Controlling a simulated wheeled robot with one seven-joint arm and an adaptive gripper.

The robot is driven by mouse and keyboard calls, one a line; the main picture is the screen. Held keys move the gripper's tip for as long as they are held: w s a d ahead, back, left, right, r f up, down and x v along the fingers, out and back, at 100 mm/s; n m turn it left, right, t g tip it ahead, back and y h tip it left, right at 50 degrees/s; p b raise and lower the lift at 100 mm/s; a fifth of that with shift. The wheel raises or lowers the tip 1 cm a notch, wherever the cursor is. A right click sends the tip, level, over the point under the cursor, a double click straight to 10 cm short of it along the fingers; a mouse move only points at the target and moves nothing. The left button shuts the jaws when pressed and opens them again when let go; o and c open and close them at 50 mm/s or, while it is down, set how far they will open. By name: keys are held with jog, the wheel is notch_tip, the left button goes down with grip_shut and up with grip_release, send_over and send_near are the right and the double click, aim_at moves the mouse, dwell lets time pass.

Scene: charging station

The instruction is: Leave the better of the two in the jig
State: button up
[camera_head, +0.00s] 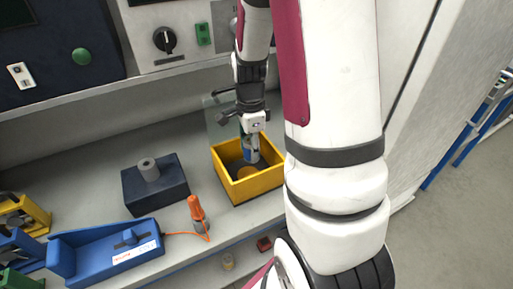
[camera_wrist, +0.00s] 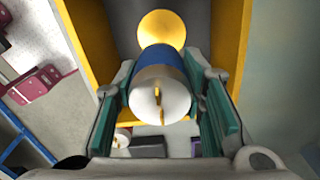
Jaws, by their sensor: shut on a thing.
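My gripper (camera_head: 252,140) is over the yellow bin (camera_head: 247,184), its fingers inside the bin's opening. It is shut on a cylinder (camera_wrist: 160,92) with a blue band and a white end with a brass-coloured pin; in the head view only a small blue part (camera_head: 250,155) shows. A yellow round thing (camera_wrist: 161,29) is inside the bin, beyond the held cylinder; it also shows in the head view (camera_head: 246,172). A dark block (camera_head: 155,187) stands left of the bin with a grey cylinder (camera_head: 148,169) upright on it. I cannot tell for sure which fixture is the jig.
A blue device (camera_head: 107,253) with a white label lies at the front left, with an orange-handled tool (camera_head: 197,211) on a cord beside it. Coloured holders (camera_head: 22,215) stand at the far left. A control panel is behind. Some bench between block and bin is clear.

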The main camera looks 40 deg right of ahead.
aim_at(247, 140)
jog(key=shift+w+a+f, duration=0.25)
jog(key=shift+w+a, duration=0.1)
jog(key=shift+a, duration=0.05)
jog(key=shift+f, duration=0.1)
jog(key=shift+f+b, duration=2.05)
jog(key=shift+f, duration=1.15)
jog(key=o, duration=1.3)
notch_tip(247, 140, up, 12)
